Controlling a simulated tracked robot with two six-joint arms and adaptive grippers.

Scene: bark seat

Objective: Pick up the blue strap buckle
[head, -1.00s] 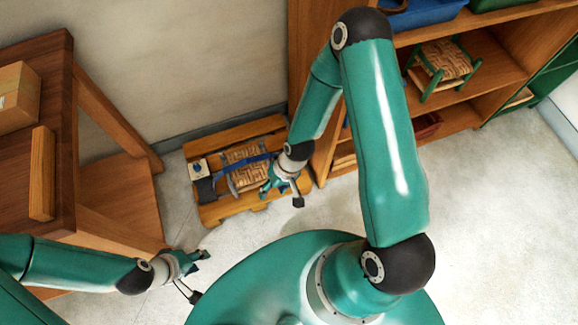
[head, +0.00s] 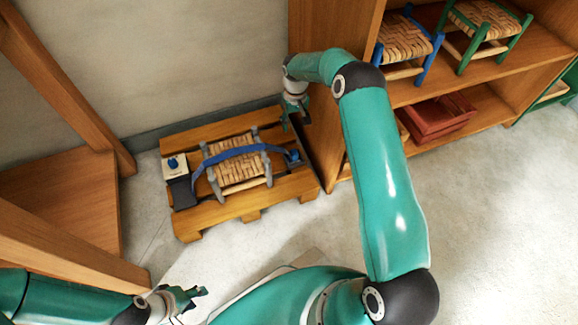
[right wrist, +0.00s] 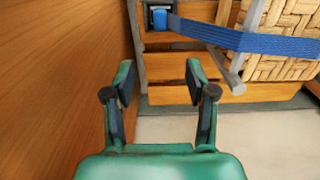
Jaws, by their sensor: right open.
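The blue strap buckle (head: 293,156) sits at the right end of a blue strap (head: 235,152) that crosses a small woven stool (head: 240,170) on a wooden pallet (head: 225,210). In the right wrist view the buckle (right wrist: 160,18) is a small blue block near the top, ahead of the fingers and apart from them. My right gripper (head: 289,122) is open and empty, above the pallet's back right corner beside the shelf; its two spread fingers (right wrist: 160,82) show in the wrist view. My left gripper (head: 188,301) looks open and empty at lower left, far from the buckle.
A wooden shelf (head: 340,120) stands close on the right of the pallet, its side panel near my right gripper. It holds stools and a red crate (head: 437,117). A white box with a blue knob (head: 172,163) is at the pallet's left. Floor in front is clear.

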